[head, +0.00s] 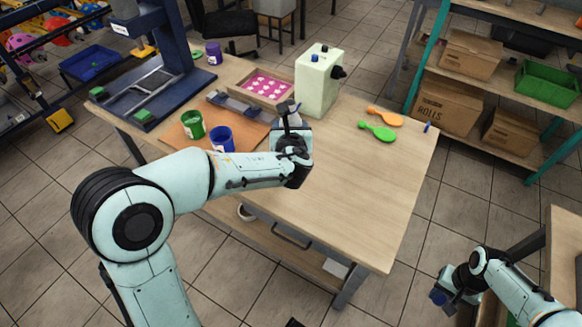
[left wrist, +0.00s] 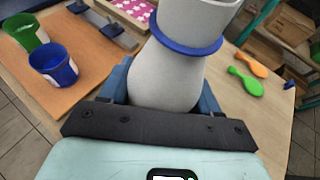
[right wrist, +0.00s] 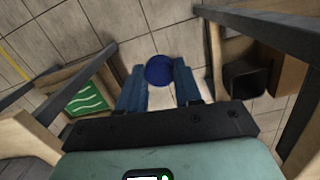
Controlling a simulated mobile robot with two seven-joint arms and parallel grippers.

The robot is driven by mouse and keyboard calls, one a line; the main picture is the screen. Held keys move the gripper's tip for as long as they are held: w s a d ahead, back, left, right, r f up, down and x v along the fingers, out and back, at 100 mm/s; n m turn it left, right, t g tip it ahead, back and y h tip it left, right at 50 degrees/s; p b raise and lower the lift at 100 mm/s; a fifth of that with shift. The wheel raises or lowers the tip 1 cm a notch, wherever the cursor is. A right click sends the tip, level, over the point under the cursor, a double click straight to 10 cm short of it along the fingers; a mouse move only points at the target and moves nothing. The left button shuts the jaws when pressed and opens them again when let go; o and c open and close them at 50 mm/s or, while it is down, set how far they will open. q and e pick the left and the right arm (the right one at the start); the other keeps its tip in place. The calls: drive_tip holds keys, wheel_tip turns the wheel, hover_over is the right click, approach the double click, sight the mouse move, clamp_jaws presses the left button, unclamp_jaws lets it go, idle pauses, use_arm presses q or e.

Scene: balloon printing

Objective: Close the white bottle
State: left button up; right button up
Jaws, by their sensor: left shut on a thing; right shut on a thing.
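The white bottle (left wrist: 175,65) has a blue ring around its neck and a pale flared part above it. Its top is cut off in the left wrist view. My left gripper (left wrist: 165,88) is shut on its body, with blue fingers on both sides. In the head view my left gripper (head: 291,135) is over the table, and the bottle is mostly hidden by it. My right gripper (right wrist: 160,80) is shut on a round dark blue cap (right wrist: 159,70) at its fingertips. In the head view my right gripper (head: 446,292) is low at the right, away from the table.
The wooden table (head: 350,190) carries green (head: 193,124) and blue (head: 221,138) cups left of the bottle. A pale green machine (head: 319,80) stands behind. The table's front right is clear.

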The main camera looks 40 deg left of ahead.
use_arm(q)
wheel_tip(320, 180, down, 9)
drive_tip(key=shift+f+b, duration=0.2)
drive_tip(key=shift+b, duration=0.9)
drive_tip(key=shift+f+b, duration=0.55)
drive_tip(key=shift+f, duration=1.55)
drive_tip(key=shift+f, duration=0.1)
drive_tip(key=o, duration=1.5)
